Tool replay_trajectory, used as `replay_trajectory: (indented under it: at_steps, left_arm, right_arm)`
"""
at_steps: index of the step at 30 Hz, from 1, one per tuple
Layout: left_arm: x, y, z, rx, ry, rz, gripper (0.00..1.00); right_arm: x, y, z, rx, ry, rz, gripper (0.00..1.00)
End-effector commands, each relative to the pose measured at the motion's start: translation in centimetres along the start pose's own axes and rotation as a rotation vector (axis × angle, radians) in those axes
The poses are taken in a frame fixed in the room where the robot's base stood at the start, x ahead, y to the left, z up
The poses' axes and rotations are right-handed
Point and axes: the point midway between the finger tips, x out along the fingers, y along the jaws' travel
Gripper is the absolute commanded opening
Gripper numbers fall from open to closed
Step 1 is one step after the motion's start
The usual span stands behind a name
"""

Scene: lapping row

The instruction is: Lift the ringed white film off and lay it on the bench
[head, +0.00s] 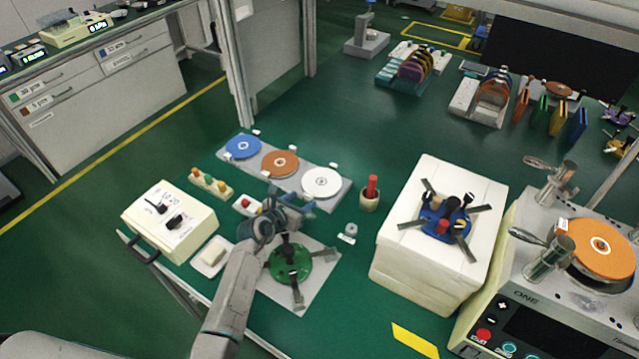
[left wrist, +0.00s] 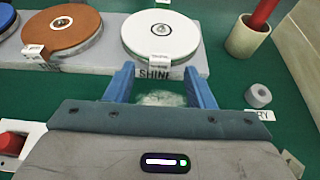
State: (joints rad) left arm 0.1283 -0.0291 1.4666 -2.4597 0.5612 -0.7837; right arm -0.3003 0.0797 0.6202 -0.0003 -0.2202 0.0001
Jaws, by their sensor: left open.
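The white film (head: 321,182) is a round disc with a small ring mark at its centre. It lies on a disc at the right end of a grey three-place plate (head: 340,203). In the left wrist view the white film (left wrist: 160,30) has a white tab at its near edge, above printed lettering. My left gripper (head: 292,203) is open and empty, just on the near side of that disc. Its blue fingers (left wrist: 160,80) point at the tab and do not appear to touch it. The green bench top (head: 370,240) lies around. My right gripper is not in view.
Blue (head: 243,146) and orange-brown (head: 280,163) discs share the plate. A cup with a red stick (head: 370,195) stands right. A green fixture (head: 288,262) sits below the arm. A white block (head: 425,260) and a machine with an orange disc (head: 600,252) stand further right.

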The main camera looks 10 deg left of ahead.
Motion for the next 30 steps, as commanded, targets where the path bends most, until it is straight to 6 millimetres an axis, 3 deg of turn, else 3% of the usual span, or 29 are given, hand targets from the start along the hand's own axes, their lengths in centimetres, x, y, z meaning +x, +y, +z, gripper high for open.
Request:
replay_trajectory:
  at_steps: [4,12,13,20,30]
  left_arm:
    - [1.6,0.0,0.0,0.0,0.0,0.0,0.49]
    - [1.9,0.0,0.0,0.001,0.0,0.0,0.49]
    - [1.9,0.0,0.0,0.001,0.0,0.0,0.47]
    - [1.9,0.0,0.0,0.0,0.0,0.0,0.02]
    - [1.6,0.0,0.6,0.001,-0.002,-0.001,0.01]
  right_arm:
    - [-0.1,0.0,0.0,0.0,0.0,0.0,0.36]
    - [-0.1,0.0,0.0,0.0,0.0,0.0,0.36]
    - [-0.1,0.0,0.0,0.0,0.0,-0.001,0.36]
    - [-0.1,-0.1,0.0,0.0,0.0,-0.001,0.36]
    - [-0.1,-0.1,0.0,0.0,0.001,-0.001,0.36]
